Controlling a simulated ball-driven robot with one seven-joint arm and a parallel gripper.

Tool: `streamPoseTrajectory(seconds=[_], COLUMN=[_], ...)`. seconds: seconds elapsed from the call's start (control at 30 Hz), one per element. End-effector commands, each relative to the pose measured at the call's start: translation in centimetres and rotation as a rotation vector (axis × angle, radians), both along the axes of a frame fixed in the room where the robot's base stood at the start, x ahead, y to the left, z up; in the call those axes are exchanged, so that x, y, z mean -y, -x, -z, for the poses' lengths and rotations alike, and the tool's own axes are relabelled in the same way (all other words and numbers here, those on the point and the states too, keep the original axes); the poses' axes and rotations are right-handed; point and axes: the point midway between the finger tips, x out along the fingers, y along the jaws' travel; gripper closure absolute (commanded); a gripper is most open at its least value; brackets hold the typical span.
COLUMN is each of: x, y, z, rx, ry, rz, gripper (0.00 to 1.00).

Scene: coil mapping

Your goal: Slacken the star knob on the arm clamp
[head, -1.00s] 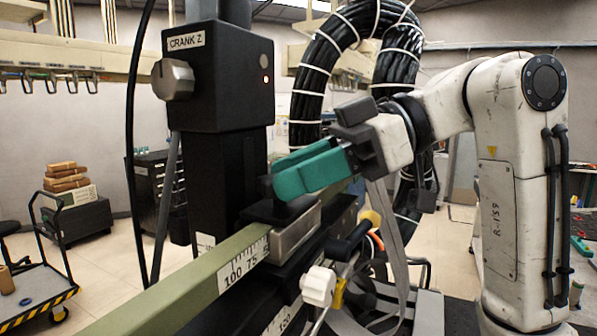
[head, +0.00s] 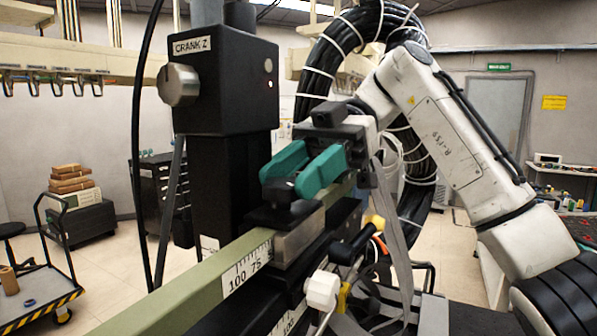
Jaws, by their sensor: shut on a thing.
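The black star knob (head: 282,190) stands on top of the clamp (head: 298,236) on the pale green scale arm (head: 190,282). My gripper (head: 284,181) reaches in from the right with its teal fingers, one on each side of the knob. The gripper is shut on the knob. The fingers hide much of the knob, so its star shape is hard to make out. The clamp, a metal block with a black plate on top, sits around the arm next to the scale marked 100 and 75.
The black column with the CRANK Z box (head: 224,78) and its grey knob (head: 178,84) stands close left of the gripper. A thick cable bundle (head: 318,75) arches behind. A white knob (head: 322,290) and grey straps (head: 397,235) are below right. A cart (head: 42,310) stands at left.

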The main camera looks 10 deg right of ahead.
Motion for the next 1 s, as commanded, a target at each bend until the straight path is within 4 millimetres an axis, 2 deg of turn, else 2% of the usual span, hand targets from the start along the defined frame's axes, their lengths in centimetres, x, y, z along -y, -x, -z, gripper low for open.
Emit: streamPoseTrajectory(seconds=[0.63, 0.67, 0.9, 1.0], x=[0.04, 0.03, -0.03, -0.05], y=[-0.16, -0.15, -0.11, -0.09], z=[0.01, 0.02, 0.02, 0.02], rx=[0.001, 0.0, 0.001, 0.0], ry=[0.0, 0.001, 0.001, 0.001], rz=[-0.038, -0.038, -0.04, -0.041], gripper=[0.86, 0.54, 0.31, 0.3])
